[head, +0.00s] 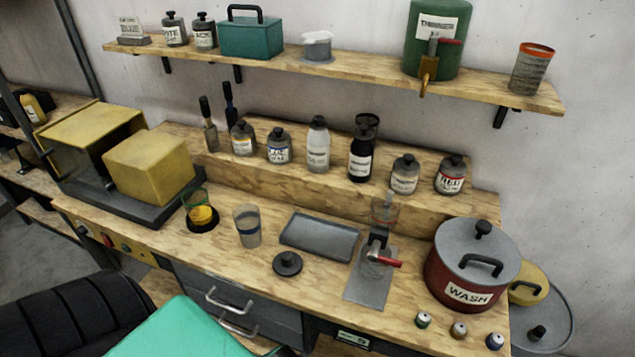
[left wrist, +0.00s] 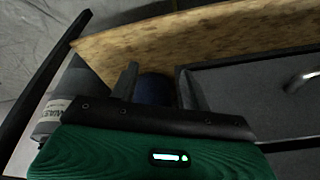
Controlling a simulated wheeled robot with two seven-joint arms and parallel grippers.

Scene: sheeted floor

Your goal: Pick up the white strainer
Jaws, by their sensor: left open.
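I cannot clearly make out a white strainer. A pale whitish piece (head: 317,46) sits on the wall shelf in the head view, right of the teal box; its shape is too small to tell whether it is the strainer. My left gripper (left wrist: 157,80) shows in the left wrist view with its two grey fingers apart. A dark blue rounded thing (left wrist: 154,89) shows beyond and between the fingers, partly hidden; I cannot tell whether it touches them. The gripper is beside the wooden bench edge and a grey drawer front. My right gripper is in neither view.
The wooden bench (head: 130,215) holds a red WASH pot (head: 452,285), a grey tray (head: 320,238), a clear cup (head: 247,228) and a yellow box (head: 150,168). Several bottles stand on the raised step. Drawer handles (head: 230,313) stick out in front. A green tank (head: 435,35) stands on the shelf.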

